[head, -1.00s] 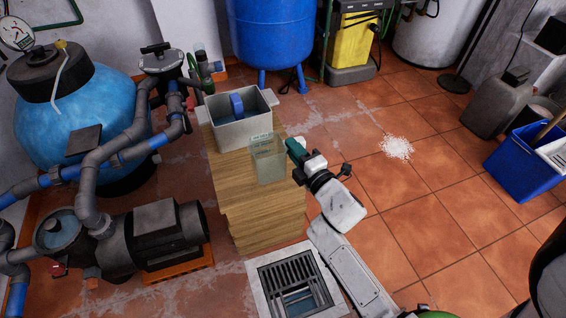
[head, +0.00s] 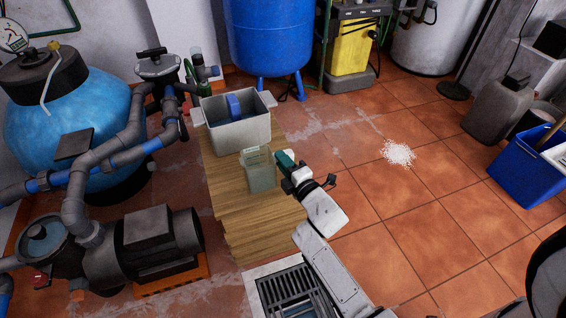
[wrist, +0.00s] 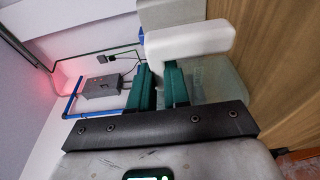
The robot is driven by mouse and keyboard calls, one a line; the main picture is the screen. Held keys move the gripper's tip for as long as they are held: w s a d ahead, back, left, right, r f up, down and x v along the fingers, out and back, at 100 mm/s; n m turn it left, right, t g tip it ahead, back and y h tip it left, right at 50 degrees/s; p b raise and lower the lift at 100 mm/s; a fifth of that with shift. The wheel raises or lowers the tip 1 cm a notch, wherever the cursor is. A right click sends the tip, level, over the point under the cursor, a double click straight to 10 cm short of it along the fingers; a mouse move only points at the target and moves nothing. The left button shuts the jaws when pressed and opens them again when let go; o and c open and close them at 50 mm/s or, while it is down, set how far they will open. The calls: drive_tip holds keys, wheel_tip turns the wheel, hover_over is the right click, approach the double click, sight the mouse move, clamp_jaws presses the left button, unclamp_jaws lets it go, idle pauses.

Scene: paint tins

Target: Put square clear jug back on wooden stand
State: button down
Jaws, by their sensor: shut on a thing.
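The square clear jug (head: 262,177) is a see-through, greenish box shape, upright over the front part of the wooden stand (head: 230,218). I cannot tell whether its base touches the stand top. My gripper (head: 286,161) is at the jug's upper right side, with the arm reaching in from the lower right. In the wrist view, the green fingers (wrist: 160,88) are shut on the jug's white handle (wrist: 190,38). The clear jug wall (wrist: 222,82) shows beside the right finger. The jug's far side is hidden.
A grey bin (head: 238,135) with a blue item in it occupies the back of the stand. The pump (head: 150,240) and blue filter tank (head: 65,125) stand left. A floor grate (head: 290,290) lies in front. White powder (head: 399,153) lies on the open tiles at right.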

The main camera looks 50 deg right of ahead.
drive_tip(key=shift+f, duration=0.2)
drive_tip(key=c, duration=1.1)
unclamp_jaws()
drive_tip(key=shift+r, duration=0.2)
drive_tip(key=s+a+f+m+g+y+p, duration=0.1)
drive_tip(key=s+a+f+m+g+y, duration=0.1)
drive_tip(key=s+a+m+g, duration=0.5)
drive_tip(key=s+a+f+m+g+y+p, duration=0.1)
drive_tip(key=s+a+m+g+y, duration=0.3)
drive_tip(key=s, duration=1.3)
drive_tip(key=a+f+m+g, duration=0.1)
drive_tip(key=a+m+g, duration=0.2)
drive_tip(key=a, duration=0.3)
drive_tip(key=shift+a+f+g+y, duration=0.15)
drive_tip(key=shift+a+g+y, duration=0.2)
drive_tip(key=shift+g, duration=0.45)
